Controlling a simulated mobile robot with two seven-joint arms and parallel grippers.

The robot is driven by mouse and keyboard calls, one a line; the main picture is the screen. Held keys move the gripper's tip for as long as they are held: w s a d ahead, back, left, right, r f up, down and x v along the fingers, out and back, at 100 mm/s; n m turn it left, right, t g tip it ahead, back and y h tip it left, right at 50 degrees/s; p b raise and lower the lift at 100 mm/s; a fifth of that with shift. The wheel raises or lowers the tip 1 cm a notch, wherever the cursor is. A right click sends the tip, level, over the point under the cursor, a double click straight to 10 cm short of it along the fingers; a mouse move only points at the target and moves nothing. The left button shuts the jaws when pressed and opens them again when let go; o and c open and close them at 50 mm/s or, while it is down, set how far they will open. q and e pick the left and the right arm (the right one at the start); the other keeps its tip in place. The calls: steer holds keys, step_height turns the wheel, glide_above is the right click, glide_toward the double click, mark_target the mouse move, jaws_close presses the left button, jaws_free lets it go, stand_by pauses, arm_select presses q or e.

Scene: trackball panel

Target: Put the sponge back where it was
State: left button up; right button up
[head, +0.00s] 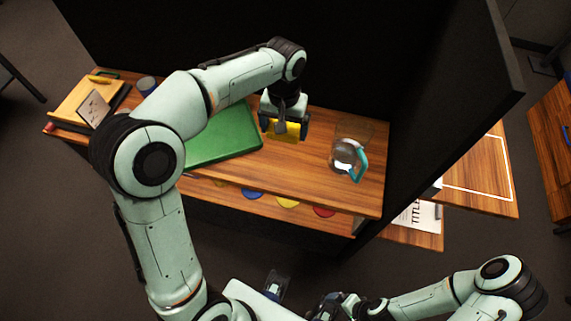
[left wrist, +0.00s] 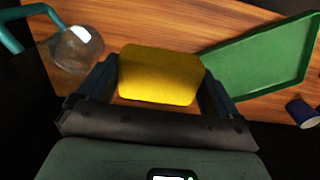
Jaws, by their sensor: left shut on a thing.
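The yellow sponge (head: 286,131) is held between the fingers of my left gripper (head: 285,127), over the wooden shelf top (head: 300,170). In the left wrist view the sponge (left wrist: 160,75) fills the space between the two dark fingers (left wrist: 158,92), which press on its sides. The sponge appears close to the shelf surface; I cannot tell whether it touches it. It is right of the green tray (head: 225,140) and left of the glass jug. My right gripper (head: 330,305) is at the bottom of the head view, partly cut off, and its fingers are unclear.
A glass jug with a teal handle (head: 347,158) stands near the shelf's right end, beside a dark partition (head: 440,110). A blue cup (head: 146,85) and a wooden board (head: 90,97) are at the left. Coloured discs (head: 288,202) lie on the lower shelf.

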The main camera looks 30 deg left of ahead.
mark_target(285, 167)
arm_select(q)
step_height(285, 167, down, 17)
steer(key=shift+r+b, duration=0.1)
steer(key=shift+b, duration=0.75)
steer(key=shift+f, duration=0.25)
steer(key=o, duration=0.6)
steer(key=shift+c, duration=0.2)
steer(key=shift+r, duration=0.3)
step_height(285, 167, up, 12)
steer(key=p, duration=0.1)
steer(key=shift+s+f, duration=0.1)
